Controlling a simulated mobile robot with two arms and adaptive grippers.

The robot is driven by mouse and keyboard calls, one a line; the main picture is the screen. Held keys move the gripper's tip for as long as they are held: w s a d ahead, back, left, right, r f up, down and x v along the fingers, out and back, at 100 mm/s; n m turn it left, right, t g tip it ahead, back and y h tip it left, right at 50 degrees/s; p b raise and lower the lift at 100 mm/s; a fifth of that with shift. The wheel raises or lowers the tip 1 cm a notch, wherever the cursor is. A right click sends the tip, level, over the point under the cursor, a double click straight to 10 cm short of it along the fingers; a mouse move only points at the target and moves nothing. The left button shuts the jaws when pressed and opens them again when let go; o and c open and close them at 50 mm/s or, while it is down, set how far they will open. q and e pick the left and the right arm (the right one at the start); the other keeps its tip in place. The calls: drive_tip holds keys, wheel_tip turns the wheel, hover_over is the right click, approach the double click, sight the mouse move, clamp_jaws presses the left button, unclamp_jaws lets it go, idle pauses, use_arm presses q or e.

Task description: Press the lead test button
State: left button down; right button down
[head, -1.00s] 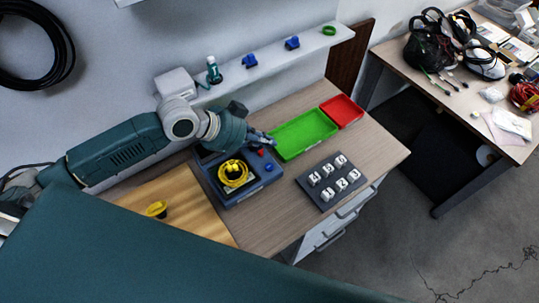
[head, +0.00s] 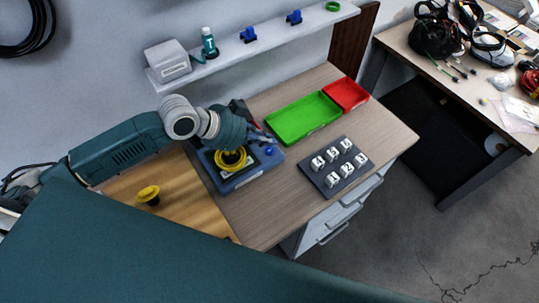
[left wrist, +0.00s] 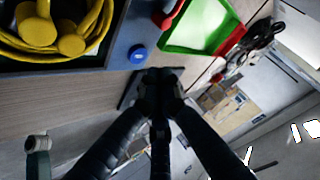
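A blue device box (head: 228,184) with a coiled yellow cable (head: 231,160) sits on the wooden desk. A round blue button (head: 269,151) is at its right side; it also shows in the left wrist view (left wrist: 138,54). A red part (left wrist: 166,20) beside it is partly covered by a dark strip. My left gripper (head: 268,138) is over the box's far right edge, close to the blue button. In the left wrist view its black fingertips (left wrist: 158,82) meet, with nothing seen between them. Contact with the button cannot be told. My right gripper is not in view.
A green tray (head: 303,117) and a red tray (head: 346,94) lie to the right of the box. A dark block with several white labelled pieces (head: 318,163) is nearer the front. A wall shelf (head: 225,52) runs behind.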

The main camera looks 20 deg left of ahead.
use_arm(q)
drive_tip(key=shift+f, duration=0.65)
idle(0.3)
idle(0.5)
drive_tip(key=shift+f, duration=0.4)
drive_tip(key=shift+f+b, duration=0.45)
idle(0.8)
drive_tip(key=shift+r+p, duration=0.85)
drive_tip(key=shift+p, duration=0.05)
